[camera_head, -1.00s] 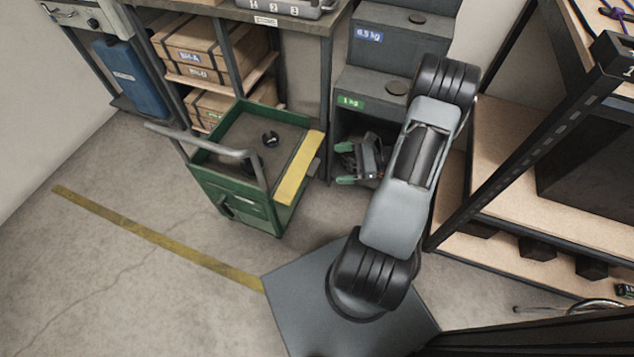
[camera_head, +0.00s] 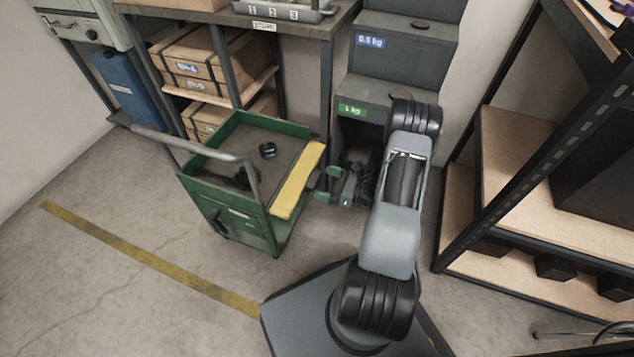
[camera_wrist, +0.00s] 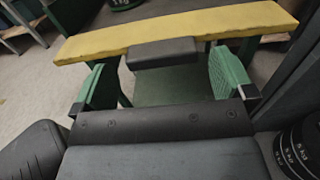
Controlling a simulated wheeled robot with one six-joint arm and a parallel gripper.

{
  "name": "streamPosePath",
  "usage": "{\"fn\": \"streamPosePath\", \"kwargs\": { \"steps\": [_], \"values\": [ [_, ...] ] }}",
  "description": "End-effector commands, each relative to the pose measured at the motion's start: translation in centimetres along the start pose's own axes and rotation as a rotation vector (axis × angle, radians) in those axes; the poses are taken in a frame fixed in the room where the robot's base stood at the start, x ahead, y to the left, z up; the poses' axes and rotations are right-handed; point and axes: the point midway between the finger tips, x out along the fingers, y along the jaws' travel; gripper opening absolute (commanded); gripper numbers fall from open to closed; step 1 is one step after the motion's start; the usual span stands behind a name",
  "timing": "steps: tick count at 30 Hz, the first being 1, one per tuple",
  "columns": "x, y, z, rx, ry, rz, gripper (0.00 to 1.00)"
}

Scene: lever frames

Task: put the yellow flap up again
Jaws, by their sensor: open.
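The yellow flap (camera_head: 297,182) is a long strip along the right edge of the green cart (camera_head: 238,222). I cannot tell its exact tilt. In the wrist view the flap (camera_wrist: 180,30) crosses the top of the picture, with a dark block-like tab (camera_wrist: 163,53) sticking out from its near side. My gripper (camera_head: 328,184) is just right of the flap, level with its middle. In the wrist view its green fingers (camera_wrist: 163,80) are spread and empty, pointing at the flap, one to each side of the tab. I see no clear contact.
The cart has a grey push handle (camera_head: 195,150) and small dark items on its top. Grey stepped blocks (camera_head: 400,85) stand close behind my gripper. A workbench (camera_head: 240,18) is behind the cart and a shelf rack (camera_head: 540,180) is at right. The floor at left is open.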

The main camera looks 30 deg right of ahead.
Motion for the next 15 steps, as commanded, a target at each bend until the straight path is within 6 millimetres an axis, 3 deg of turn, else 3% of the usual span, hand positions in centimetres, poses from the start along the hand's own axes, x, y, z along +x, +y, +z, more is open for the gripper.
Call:
{"fn": "streamPosePath", "kwargs": {
  "steps": [6, 15],
  "values": [
    [2.5, 0.0, -0.1, 0.000, 0.000, 0.001, 1.00],
    [3.5, 0.0, 0.0, 0.000, 0.000, -0.001, 1.00]
  ]
}}
